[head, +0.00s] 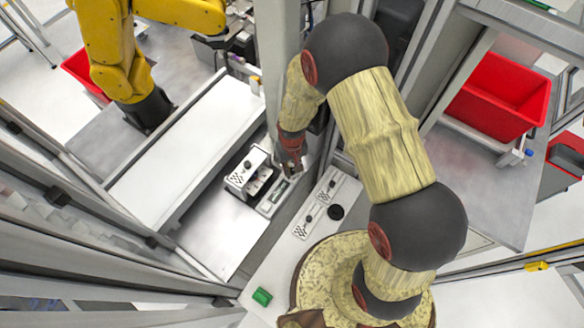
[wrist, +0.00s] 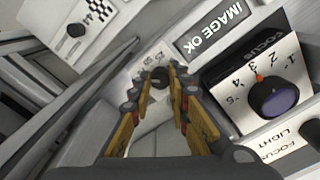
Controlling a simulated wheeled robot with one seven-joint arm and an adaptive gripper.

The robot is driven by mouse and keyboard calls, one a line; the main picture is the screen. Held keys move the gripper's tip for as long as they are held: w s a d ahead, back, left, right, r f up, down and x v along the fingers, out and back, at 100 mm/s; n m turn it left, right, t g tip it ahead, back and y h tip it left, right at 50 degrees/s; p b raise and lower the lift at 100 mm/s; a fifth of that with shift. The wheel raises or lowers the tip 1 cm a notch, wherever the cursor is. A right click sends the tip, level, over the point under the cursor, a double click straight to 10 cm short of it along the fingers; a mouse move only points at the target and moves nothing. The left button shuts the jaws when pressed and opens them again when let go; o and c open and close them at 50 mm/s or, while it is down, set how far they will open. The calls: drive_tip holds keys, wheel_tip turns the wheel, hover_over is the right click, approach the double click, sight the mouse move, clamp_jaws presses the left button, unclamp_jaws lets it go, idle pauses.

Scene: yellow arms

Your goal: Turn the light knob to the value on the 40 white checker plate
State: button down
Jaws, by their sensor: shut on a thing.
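My gripper (wrist: 160,82) has its yellow-and-grey fingers closed around a small dark knob (wrist: 159,73) on a white panel (wrist: 146,61) in the wrist view. Marks beside this knob are too small to read. My gripper (head: 291,167) also shows in the head view, pointing down beside a white box with a checker patch (head: 246,174). White plates with checker patches (head: 327,187) lie to its right. One checker plate (wrist: 97,9) with a dark knob shows at top left in the wrist view. I cannot read a 40 on any plate.
In the wrist view, a focus dial (wrist: 274,98) numbered to 5 and an "IMAGE OK" display (wrist: 214,27) sit close right of my fingers.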

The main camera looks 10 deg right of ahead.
sight(292, 170)
drive_tip(key=c, duration=1.7)
unclamp_jaws()
drive_tip(key=shift+o, duration=0.2)
drive_tip(key=shift+r, duration=0.1)
wheel_tip(292, 170, up, 12)
